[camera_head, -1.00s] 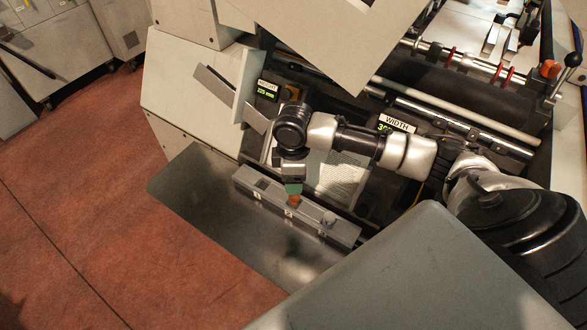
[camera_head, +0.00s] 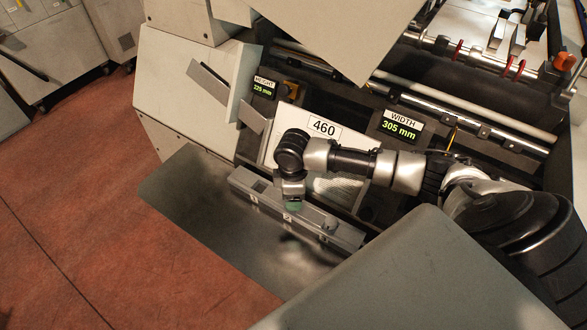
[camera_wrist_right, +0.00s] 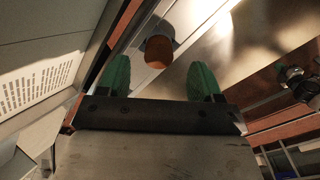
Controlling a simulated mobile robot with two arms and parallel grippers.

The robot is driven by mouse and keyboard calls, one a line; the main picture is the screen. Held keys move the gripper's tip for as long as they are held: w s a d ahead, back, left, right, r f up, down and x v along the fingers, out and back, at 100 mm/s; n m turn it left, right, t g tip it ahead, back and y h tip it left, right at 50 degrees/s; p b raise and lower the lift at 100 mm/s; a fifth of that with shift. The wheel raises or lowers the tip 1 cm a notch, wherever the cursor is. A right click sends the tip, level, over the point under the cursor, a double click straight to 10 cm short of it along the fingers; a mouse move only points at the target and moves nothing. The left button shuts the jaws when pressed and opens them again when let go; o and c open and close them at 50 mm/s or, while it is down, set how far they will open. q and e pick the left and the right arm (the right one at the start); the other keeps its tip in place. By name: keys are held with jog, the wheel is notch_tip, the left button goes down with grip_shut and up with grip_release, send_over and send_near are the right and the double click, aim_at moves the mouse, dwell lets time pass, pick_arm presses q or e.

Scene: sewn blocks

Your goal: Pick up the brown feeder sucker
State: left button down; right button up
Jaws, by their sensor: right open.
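The brown feeder sucker (camera_wrist_right: 158,51) is a small brown, rounded piece with a grey part behind it, in the right wrist view. It sits at the grey feeder rail (camera_head: 264,200). My right gripper (camera_wrist_right: 159,76) is open, with one green fingertip to each side of the sucker's line. The sucker appears just beyond the fingertips, roughly centred between them, and I see no contact. In the head view my right gripper (camera_head: 294,204) is over the middle of the rail and the sucker is hidden there. My left gripper is not in view.
A sloped plate with a "460" label (camera_head: 324,128) stands close behind my right wrist. HEIGHT (camera_head: 265,87) and WIDTH (camera_head: 399,128) displays are on the machine. A metal plate (camera_head: 190,200) lies in front of the rail. The red floor (camera_head: 90,190) is open at left.

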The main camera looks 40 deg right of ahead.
notch_tip(320, 180, down, 4)
jog(key=shift+d+r, duration=0.1)
jog(key=shift+r, duration=0.1)
jog(key=c, duration=1)
jog(key=shift+r, duration=0.15)
